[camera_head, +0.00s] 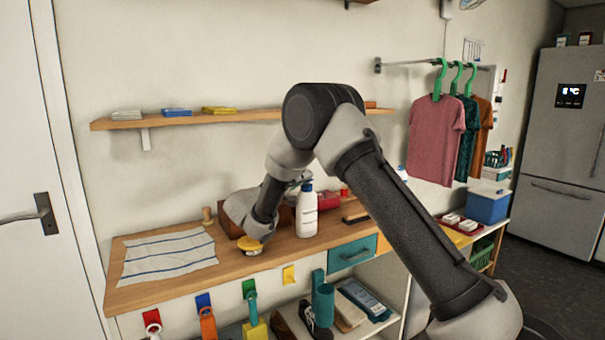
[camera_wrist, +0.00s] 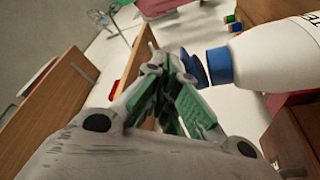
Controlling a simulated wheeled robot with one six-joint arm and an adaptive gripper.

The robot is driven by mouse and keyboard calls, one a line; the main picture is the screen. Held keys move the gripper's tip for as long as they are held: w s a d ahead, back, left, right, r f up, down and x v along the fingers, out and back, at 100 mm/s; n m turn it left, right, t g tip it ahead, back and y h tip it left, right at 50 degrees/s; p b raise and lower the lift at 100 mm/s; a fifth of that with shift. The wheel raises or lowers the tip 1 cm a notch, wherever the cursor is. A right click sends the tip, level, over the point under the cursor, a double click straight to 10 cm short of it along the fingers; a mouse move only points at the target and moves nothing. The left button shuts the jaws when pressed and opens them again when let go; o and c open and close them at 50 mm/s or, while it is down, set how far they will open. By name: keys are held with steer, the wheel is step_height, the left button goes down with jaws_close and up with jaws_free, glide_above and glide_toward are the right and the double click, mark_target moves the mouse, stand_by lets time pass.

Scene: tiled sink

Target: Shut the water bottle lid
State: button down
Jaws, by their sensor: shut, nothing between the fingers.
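The water bottle (camera_head: 306,214) is white with a blue top and stands upright on the wooden counter. In the wrist view the bottle (camera_wrist: 283,55) comes in from the right. Its blue lid (camera_wrist: 194,68) stands off the blue collar (camera_wrist: 219,66), tilted open on the side facing my gripper. My gripper (camera_wrist: 163,66) is shut and empty, its fingertips close beside the lid. I cannot tell whether they touch it. In the head view my own arm largely hides the gripper.
A striped cloth (camera_head: 168,257) lies on the counter at left, and a yellow-topped item (camera_head: 250,245) sits near the front edge. A red object (camera_head: 328,200) is behind the bottle. A wall shelf (camera_head: 230,116) runs above. A blue box (camera_head: 487,205) stands at right.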

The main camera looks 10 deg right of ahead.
steer(key=shift+s+d+f, duration=0.2)
steer(key=shift+s+f, duration=0.4)
steer(key=shift+f, duration=0.25)
stand_by(0.4)
